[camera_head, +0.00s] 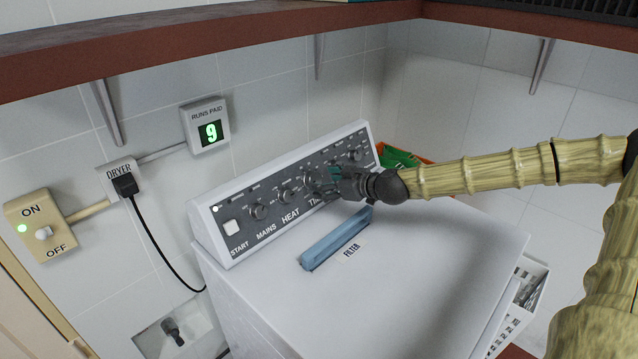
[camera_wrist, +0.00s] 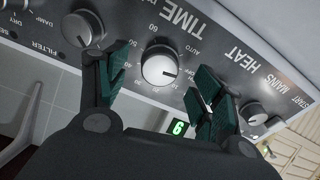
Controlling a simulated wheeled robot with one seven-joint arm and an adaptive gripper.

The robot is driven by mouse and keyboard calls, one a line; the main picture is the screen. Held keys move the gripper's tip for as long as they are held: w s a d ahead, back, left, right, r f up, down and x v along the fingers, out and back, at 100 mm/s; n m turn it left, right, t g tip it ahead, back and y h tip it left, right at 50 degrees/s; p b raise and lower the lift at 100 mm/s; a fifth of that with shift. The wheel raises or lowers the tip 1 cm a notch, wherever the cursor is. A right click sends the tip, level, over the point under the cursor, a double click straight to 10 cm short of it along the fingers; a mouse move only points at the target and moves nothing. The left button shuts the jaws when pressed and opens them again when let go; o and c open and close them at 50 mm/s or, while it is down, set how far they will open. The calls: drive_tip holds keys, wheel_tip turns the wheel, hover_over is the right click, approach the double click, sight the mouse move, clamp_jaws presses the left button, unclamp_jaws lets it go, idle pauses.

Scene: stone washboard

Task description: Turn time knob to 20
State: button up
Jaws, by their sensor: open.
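The dryer's control panel (camera_head: 283,212) slopes up at the back of its white top. In the wrist view, which is turned over, the time knob (camera_wrist: 159,64) is a round knob with a pale face and a dark pointer mark toward the right. Small numbers and AUTO ring it; I cannot read its setting surely. My gripper (camera_wrist: 163,82) is open, one green-padded finger on each side of the knob, with gaps showing. In the head view my gripper (camera_head: 326,183) is at the panel above the TIME label and partly hides the knob.
A blue filter handle (camera_head: 336,238) rises from the dryer top. A shelf (camera_head: 200,48) overhangs. The wall display (camera_head: 210,132) reads 9; the ON/OFF switch (camera_head: 42,233) is left.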

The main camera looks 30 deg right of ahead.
sight(317, 181)
drive_tip(key=shift+x, duration=1.8)
drive_tip(key=c, duration=1)
